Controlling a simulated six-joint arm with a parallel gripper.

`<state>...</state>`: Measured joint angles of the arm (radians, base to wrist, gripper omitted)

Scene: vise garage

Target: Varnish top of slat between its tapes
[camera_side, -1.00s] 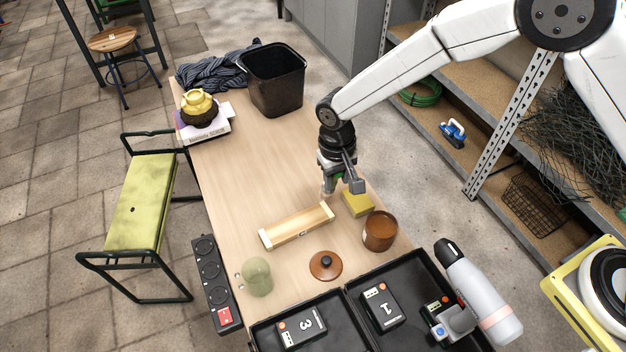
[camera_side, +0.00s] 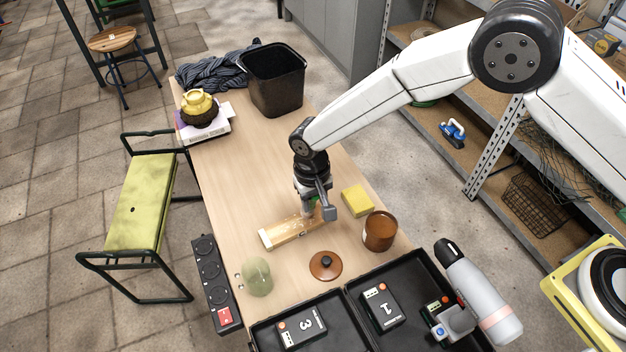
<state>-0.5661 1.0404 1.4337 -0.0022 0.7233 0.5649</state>
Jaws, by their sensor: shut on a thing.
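The wooden slat (camera_side: 284,232) lies on the workbench with a pale tape band at its near left end (camera_side: 265,238). Its right end is hidden behind my gripper. The top shows light speckles and a more golden tone near the gripper. My gripper (camera_side: 318,208) is over the right part of the slat, shut on a small tool, likely a brush, of which only a bit of green shows. Whether its tip touches the slat I cannot tell. The brown varnish pot (camera_side: 380,231) stands open to the right, and its round brown lid (camera_side: 325,265) lies in front of the slat.
A yellow sponge-like block (camera_side: 356,200) lies right of the gripper. A pale green rounded object (camera_side: 257,277) stands near the left edge. An open black case (camera_side: 345,318) fills the front. A black bin (camera_side: 273,80) stands at the back; mid-bench is clear.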

